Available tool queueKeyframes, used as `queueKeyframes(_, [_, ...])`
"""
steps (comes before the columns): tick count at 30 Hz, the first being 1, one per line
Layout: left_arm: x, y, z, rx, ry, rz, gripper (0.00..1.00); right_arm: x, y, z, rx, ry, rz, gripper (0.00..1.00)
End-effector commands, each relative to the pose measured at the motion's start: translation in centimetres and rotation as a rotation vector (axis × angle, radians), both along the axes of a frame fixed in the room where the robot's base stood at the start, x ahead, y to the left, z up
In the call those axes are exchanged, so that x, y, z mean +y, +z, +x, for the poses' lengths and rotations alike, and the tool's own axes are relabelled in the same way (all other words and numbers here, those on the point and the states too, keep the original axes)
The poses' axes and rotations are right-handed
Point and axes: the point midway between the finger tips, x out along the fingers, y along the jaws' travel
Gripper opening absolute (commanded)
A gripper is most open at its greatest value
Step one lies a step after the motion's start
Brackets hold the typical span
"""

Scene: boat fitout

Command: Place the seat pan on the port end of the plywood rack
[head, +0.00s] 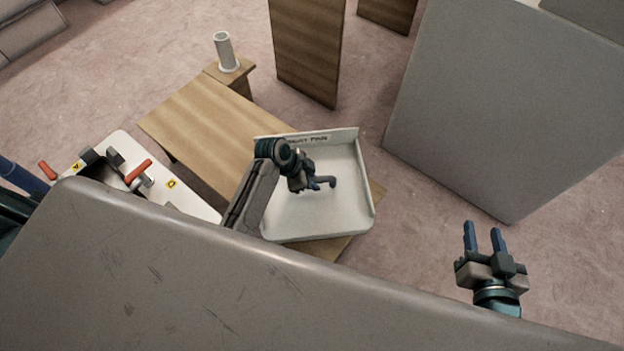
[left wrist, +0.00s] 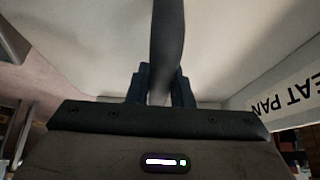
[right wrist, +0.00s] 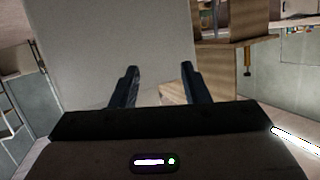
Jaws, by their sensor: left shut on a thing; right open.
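The white seat pan (head: 330,212) is a shallow tray with raised walls and "SEAT PAN" lettering on its far wall. It lies over the right end of the wooden plywood rack (head: 195,120) in the head view; I cannot tell whether it rests on the wood. My left gripper (head: 325,183) is shut on a dark handle in the middle of the pan. The handle (left wrist: 167,40) and the pan's inside (left wrist: 90,50) fill the left wrist view. My right gripper (head: 484,235) is open and empty, right of the pan and apart from it.
A grey panel (head: 500,100) stands at the right, and a brown board (head: 305,50) stands behind the rack. A white cylinder (head: 224,52) stands at the rack's far end. A white tray with orange-handled clamps (head: 138,172) is at the left. A large grey surface (head: 200,270) fills the foreground.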

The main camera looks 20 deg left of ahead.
Motion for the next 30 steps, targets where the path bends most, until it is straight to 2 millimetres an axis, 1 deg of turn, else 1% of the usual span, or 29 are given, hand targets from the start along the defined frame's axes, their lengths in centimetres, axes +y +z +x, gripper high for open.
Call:
queueKeyframes(1, [0.0,-0.1,0.0,0.0,0.0,0.0,0.21,0.0,0.0,0.0,-0.003,0.0,0.0,0.41])
queueKeyframes(4, [0.0,-0.1,0.0,0.0,0.0,0.0,0.41,0.0,0.0,0.0,-0.002,0.0,0.0,0.41])
queueKeyframes(12, [0.0,0.0,0.0,0.0,0.0,0.0,0.41,0.0,0.0,0.0,-0.002,0.0,0.0,0.41])
queueKeyframes(15, [0.1,0.3,0.0,-0.001,0.0,0.0,0.41,0.0,0.0,0.0,0.005,0.001,0.001,0.41])
queueKeyframes(17, [0.4,0.7,-0.1,-0.002,0.0,0.002,0.41,0.1,-0.5,-0.4,0.038,0.004,0.003,0.41])
queueKeyframes(23, [1.5,3.1,-0.7,-0.002,0.0,0.001,0.41,0.6,-3.7,-3.1,0.237,0.021,0.017,0.41])
queueKeyframes(27, [2.8,5.4,-1.2,-0.002,0.0,0.002,0.41,1.0,-5.9,-5.7,0.397,0.037,0.024,0.41])
queueKeyframes(28, [3.0,5.9,-1.3,-0.002,-0.001,0.002,0.41,1.0,-6.2,-6.1,0.424,0.041,0.025,0.41])
queueKeyframes(30, [3.7,7.3,-1.6,-0.004,-0.001,0.003,0.41,0.9,-5.8,-5.9,0.438,0.044,0.006,0.41])
